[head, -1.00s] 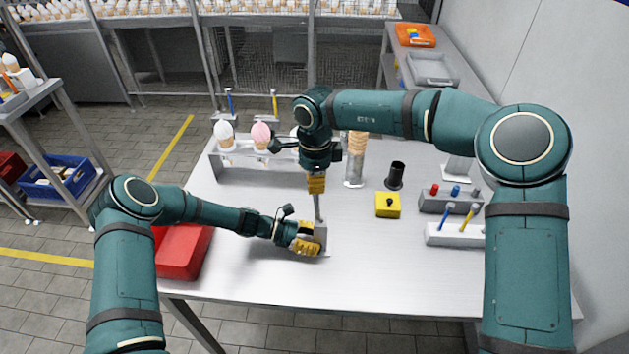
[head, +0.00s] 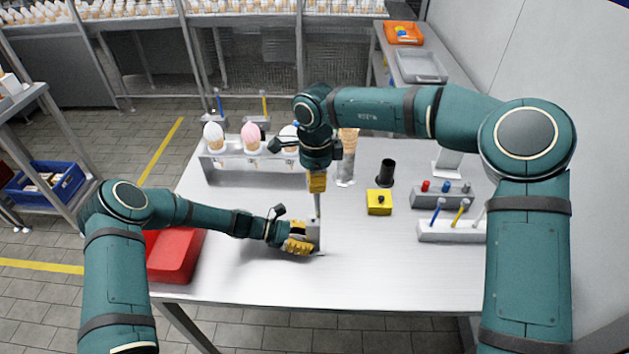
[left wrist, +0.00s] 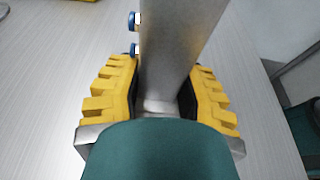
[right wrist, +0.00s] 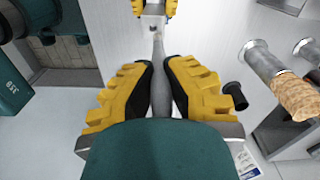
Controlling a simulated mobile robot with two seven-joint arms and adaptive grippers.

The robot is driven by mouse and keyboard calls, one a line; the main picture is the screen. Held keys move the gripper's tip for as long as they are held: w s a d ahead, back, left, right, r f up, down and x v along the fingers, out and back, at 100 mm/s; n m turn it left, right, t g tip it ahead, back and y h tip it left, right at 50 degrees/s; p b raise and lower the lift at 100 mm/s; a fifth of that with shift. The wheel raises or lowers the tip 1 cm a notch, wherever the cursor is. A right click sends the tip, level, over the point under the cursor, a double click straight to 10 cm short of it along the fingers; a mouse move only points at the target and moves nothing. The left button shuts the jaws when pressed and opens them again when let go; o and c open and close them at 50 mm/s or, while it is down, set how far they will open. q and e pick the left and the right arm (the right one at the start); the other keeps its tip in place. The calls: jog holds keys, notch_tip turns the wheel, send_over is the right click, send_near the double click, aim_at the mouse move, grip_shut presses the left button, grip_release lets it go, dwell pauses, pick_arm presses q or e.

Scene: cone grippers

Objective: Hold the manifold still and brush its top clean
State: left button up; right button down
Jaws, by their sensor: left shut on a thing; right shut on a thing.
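The manifold (head: 313,231) is a grey metal block standing on the table. My left gripper (head: 300,241) is shut on it from the left. In the left wrist view the manifold (left wrist: 182,45) fills the space between the yellow fingers (left wrist: 162,100), with blue-ended fittings on its left side. My right gripper (head: 317,184) points down above it, shut on the grey handle of a brush (head: 318,206). In the right wrist view the brush (right wrist: 159,85) reaches toward the manifold (right wrist: 153,9). Whether its tip touches the top is unclear.
A red bin (head: 174,256) sits at the table's left. A cone rack (head: 230,170) stands behind the arms. A yellow box (head: 379,203), black cup (head: 385,172) and grey holders (head: 452,230) stand to the right. The front of the table (head: 400,275) is clear.

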jog(key=shift+r, duration=2.8)
pick_arm(q)
jog(key=o, duration=1.5)
jog(key=shift+c, duration=0.2)
jog(key=shift+o, duration=1.1)
jog(key=v, duration=1.2)
